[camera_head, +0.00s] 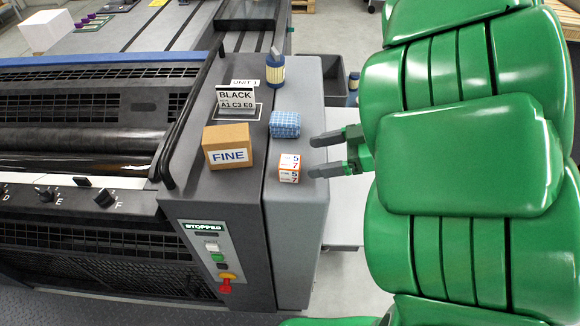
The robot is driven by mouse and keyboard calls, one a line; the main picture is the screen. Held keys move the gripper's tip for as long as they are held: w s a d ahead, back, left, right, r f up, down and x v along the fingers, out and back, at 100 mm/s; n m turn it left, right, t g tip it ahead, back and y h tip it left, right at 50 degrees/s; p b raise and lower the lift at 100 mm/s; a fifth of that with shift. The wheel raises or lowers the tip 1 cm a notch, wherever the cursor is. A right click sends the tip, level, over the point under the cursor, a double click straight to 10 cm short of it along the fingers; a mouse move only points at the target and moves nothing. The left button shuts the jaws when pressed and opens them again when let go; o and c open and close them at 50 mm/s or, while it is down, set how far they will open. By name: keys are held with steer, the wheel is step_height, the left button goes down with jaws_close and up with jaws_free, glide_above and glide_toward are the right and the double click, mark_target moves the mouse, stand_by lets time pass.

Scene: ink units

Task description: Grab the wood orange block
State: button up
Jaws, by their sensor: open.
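A small orange and white block (290,168) with the numbers 5 and 7 on it sits on the grey ledge at the right end of the machine. Its wood cannot be made out. My gripper (315,157) is open, with its two dark fingers apart and pointing left. The fingertips are just right of the block, the lower one close to its right side. Nothing shows between the fingers. I cannot tell whether a finger touches the block or how high the fingers are.
A blue patterned bundle (285,124) sits just behind the block. A brown box marked FINE (228,146) stands to its left. The ledge (296,215) in front of the block is clear.

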mark_target(300, 162)
steer(key=shift+x, duration=1.25)
steer(key=shift+a+f, duration=0.95)
steer(key=shift+a, duration=0.25)
steer(key=shift+x, duration=1.2)
steer(key=shift+c, duration=0.4)
steer(key=c, duration=1)
